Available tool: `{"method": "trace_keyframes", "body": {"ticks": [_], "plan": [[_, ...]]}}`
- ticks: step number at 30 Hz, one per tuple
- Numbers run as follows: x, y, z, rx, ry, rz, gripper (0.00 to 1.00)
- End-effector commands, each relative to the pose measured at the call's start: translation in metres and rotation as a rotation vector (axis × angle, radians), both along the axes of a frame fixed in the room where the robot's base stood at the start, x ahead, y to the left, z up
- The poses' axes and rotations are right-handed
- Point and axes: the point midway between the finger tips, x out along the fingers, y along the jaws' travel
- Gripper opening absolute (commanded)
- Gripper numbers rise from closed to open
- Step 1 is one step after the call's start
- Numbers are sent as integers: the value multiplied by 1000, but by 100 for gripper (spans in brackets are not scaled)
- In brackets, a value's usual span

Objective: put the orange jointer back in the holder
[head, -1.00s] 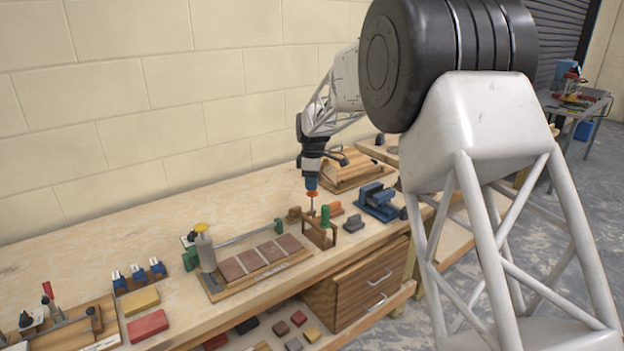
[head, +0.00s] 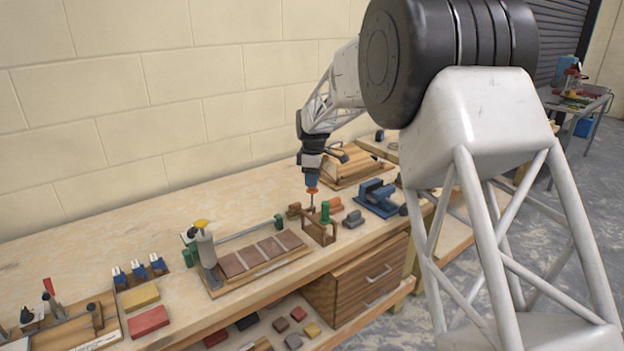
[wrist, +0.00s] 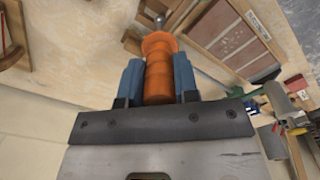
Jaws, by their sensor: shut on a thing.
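My gripper (head: 312,181) is shut on the orange jointer (head: 312,190), pointing down over the bench. In the wrist view the jointer's orange handle (wrist: 158,72) sits between my two blue fingers, its metal shank pointing away from the gripper. The small wooden holder (head: 319,234) stands on the bench just below, with a green-handled tool (head: 325,212) in it. The shank reaches down to about the top of the holder and overlaps it in the head view. I cannot tell whether the shank is in a slot or behind the holder.
A blue vise (head: 377,198) and a grey block (head: 353,219) are right of the holder. A board with brown tiles (head: 262,255) lies to its left. A wooden frame (head: 350,168) stands behind. Bare bench top (head: 130,235) lies at the back left.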

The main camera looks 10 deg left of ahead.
Motion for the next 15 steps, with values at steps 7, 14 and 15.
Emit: {"method": "trace_keyframes", "body": {"ticks": [7, 14, 15], "plan": [[0, 0, -6, 0, 0, 0, 5], [0, 0, -14, 0, 0, 0, 5], [0, 0, -15, 0, 0, 0, 5]]}}
